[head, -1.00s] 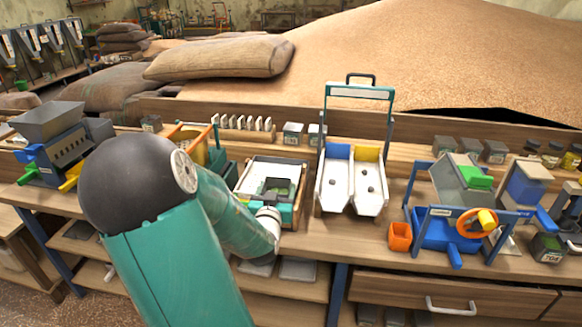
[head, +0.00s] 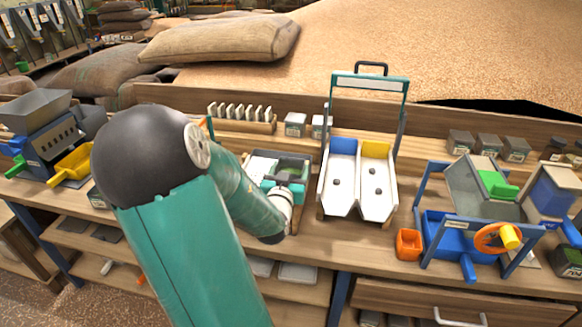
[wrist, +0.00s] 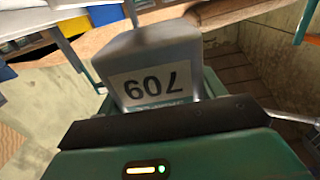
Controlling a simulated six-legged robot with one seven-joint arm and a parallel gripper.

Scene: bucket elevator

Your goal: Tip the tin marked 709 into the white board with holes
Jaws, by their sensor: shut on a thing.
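The grey tin marked 709 (wrist: 150,65) fills the middle of the wrist view, its label upside down in the picture. My gripper (head: 288,180) is shut on it, over the right part of a white-surfaced tray (head: 262,166) in the head view. My arm and gripper hide much of that tray, and I cannot see holes in it. Just right of it stands a white two-channel board (head: 341,200) with dark round spots that look like holes, backed by blue and yellow panels. I cannot tell whether the tin is tilted enough to pour.
A teal frame (head: 405,115) rises around the two-channel board. An orange cup (head: 409,244) and a blue machine with an orange wheel (head: 490,237) stand to the right. A rack of white plates (head: 240,115) and small tins (head: 295,124) stand behind. Bench front (head: 340,245) is partly clear.

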